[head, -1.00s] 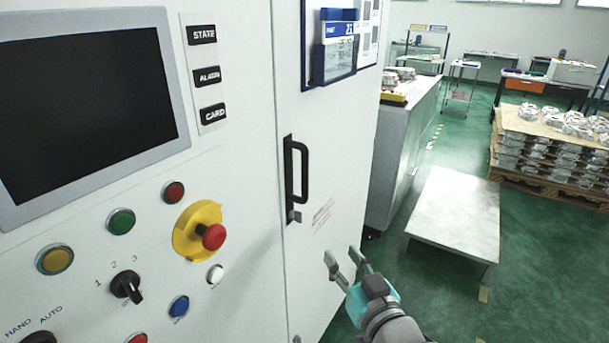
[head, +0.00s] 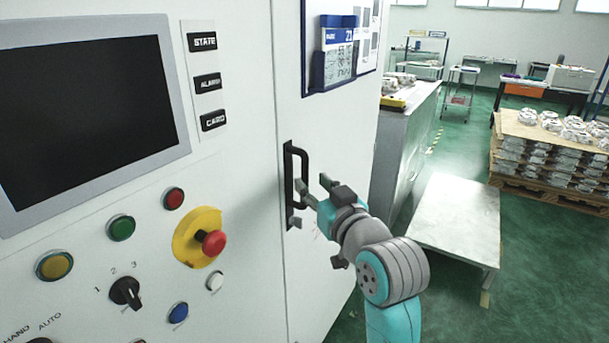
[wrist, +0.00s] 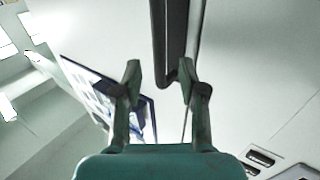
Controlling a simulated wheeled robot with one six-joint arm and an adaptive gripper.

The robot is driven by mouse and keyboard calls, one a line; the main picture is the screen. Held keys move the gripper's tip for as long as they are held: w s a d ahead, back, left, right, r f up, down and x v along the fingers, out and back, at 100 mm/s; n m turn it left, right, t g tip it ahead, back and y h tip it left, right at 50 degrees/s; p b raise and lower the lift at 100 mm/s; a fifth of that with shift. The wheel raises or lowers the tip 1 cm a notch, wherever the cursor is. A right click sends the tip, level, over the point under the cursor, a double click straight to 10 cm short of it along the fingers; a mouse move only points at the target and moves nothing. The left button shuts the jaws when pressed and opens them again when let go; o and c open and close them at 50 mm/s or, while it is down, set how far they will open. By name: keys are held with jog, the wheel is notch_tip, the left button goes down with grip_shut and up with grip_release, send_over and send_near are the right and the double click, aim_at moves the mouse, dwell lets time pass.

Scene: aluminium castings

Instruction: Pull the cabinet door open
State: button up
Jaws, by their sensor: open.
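The white cabinet door (head: 345,120) is shut, flush with the control panel along a vertical seam. Its black upright bar handle (head: 303,165) stands near that seam, with a small latch below. My gripper (head: 314,188) is open and empty, just right of the handle's lower half, its fingers pointing at the handle. In the wrist view the dark handle (wrist: 174,40) runs down from the top edge and ends between the open fingertips (wrist: 160,76), closer to the right finger. I cannot tell whether a finger touches it.
The control panel with a screen (head: 88,115) and a red stop button (head: 214,242) is on the left. A blue document holder (head: 338,50) hangs on the door above the handle. A low metal table (head: 455,220) stands on the right, on green floor.

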aim_at(306, 177)
jog(key=shift+x, duration=2.45)
grip_shut()
